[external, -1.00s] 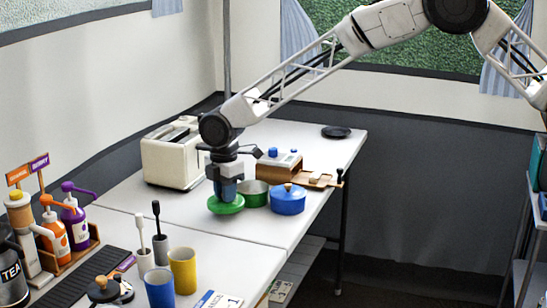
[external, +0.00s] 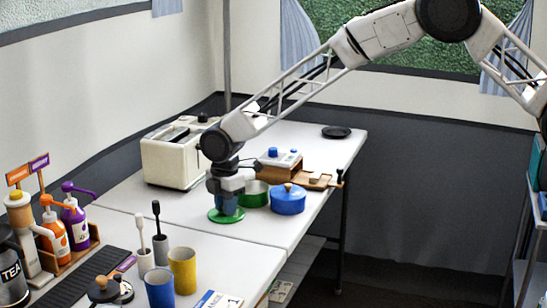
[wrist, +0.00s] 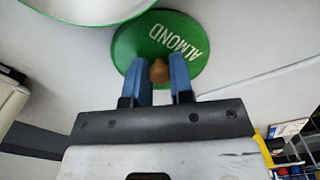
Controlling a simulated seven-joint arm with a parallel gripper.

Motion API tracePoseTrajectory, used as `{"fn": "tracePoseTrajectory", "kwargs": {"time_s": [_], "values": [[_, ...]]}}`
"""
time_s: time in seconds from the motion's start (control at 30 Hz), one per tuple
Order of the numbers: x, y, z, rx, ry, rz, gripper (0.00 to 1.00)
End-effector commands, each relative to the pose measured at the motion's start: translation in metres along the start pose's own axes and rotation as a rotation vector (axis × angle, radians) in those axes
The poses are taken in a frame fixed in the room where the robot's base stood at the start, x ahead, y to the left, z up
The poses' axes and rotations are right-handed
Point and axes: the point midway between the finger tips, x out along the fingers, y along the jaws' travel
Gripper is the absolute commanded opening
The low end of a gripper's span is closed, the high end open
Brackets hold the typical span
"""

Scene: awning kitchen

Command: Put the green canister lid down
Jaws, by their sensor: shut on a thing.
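The green canister lid (external: 227,216) is at the near side of the open green canister (external: 256,194), low at the white table top. In the wrist view the lid (wrist: 192,62) reads "ALMOND" and has a brown knob (wrist: 159,71). My gripper (external: 227,204) points down over the lid. In the wrist view my gripper's blue fingers (wrist: 159,72) are shut on the knob. The lid looks flat at table level, but I cannot tell whether it touches the table. The canister's rim shows at the wrist view's top left.
A blue lidded pot (external: 288,200) stands right of the green canister. A cream toaster (external: 178,157) stands behind on the left, and a wooden box (external: 281,165) behind. A yellow cup (external: 183,270) and blue cup (external: 160,287) stand in front. Table left of the lid is clear.

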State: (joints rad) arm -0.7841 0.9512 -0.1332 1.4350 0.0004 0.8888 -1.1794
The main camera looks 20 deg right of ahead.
Motion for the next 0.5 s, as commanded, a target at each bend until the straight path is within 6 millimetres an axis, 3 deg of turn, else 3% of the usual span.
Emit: {"fn": "tracePoseTrajectory", "kwargs": {"time_s": [0.1,0.13,0.3,0.5], "values": [[0.0024,0.0,0.0,0.0,0.0,0.0,0.0],[0.0025,0.0001,0.0,0.0,0.0,0.0,0.23],[0.0023,0.0001,0.0,0.0,0.0,0.0,0.47],[0.0023,0.0001,0.0,0.0,0.0,0.0,0.47]]}}
